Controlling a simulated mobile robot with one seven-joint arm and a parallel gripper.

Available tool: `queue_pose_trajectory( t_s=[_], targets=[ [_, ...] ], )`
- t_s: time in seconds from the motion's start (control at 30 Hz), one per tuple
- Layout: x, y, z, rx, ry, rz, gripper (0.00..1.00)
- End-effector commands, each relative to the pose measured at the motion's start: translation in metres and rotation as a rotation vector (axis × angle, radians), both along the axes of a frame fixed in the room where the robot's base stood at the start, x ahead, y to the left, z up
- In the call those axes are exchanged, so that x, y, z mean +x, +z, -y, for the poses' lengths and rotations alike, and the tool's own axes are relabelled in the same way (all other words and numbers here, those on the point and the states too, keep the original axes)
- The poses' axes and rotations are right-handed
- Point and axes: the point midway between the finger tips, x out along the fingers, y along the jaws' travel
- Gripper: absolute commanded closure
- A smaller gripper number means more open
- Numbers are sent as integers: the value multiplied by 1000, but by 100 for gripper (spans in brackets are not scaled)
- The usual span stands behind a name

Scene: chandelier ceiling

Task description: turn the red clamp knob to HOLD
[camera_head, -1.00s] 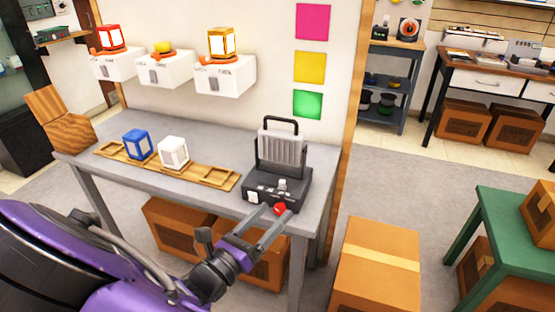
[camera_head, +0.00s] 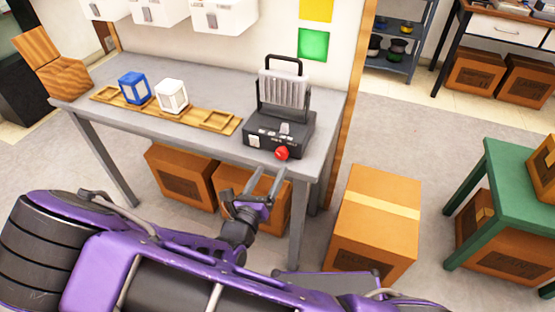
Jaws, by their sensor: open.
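The red clamp knob (camera_head: 281,153) is on the front of a black device (camera_head: 279,130) with a ribbed grey upright part and a carrying handle. The device stands near the right end of the grey table (camera_head: 216,81). My gripper (camera_head: 267,172) is open, with two long grey fingers pointing up toward the knob. The fingertips are just below the knob in the picture, and nothing shows between them. I cannot tell the exact gap in depth. Any HOLD marking is too small to read.
Cardboard boxes (camera_head: 375,225) stand on the floor below and to the right. A green table (camera_head: 510,185) is at the right. White wall boxes (camera_head: 224,14) hang above.

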Motion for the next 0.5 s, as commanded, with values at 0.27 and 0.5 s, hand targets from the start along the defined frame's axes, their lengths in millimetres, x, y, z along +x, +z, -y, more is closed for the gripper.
queue_pose_trajectory(
  t_s=[0.27,0.5],
  targets=[
    [45,-1,17,0,-2,1,26],
    [58,0,21,0,0,0,26]
  ],
)
